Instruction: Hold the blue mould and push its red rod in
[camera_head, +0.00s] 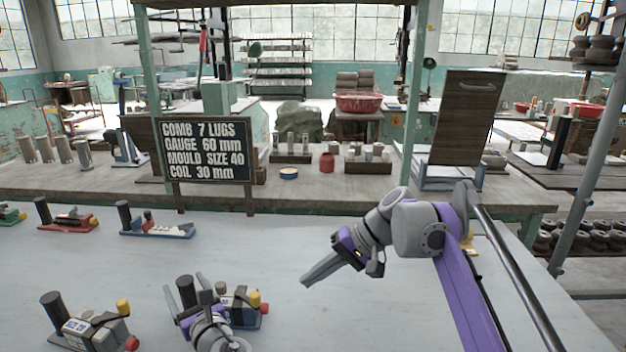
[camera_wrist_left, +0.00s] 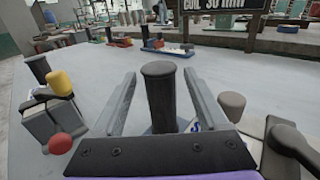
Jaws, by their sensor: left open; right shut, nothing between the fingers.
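The blue mould (camera_head: 246,321) stands at the front of the table, with a blue base, a yellow knob (camera_head: 252,296) and a red rod end (camera_head: 265,309) at its right. Its dark upright post (camera_head: 186,290) also shows in the left wrist view (camera_wrist_left: 159,97). My left gripper (camera_head: 186,285) is open, with one finger on each side of that post, apart from it. My wrist and fingers hide part of this mould. My right gripper (camera_head: 306,283) is shut and empty, above the bare table to the right of the mould.
Another mould (camera_head: 92,330) with a yellow knob and red end stands close on the left. Green (camera_head: 10,216), red (camera_head: 68,222) and blue-based (camera_head: 160,230) devices stand farther back. A dark sign (camera_head: 205,150) stands behind the table. The table's right half is clear.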

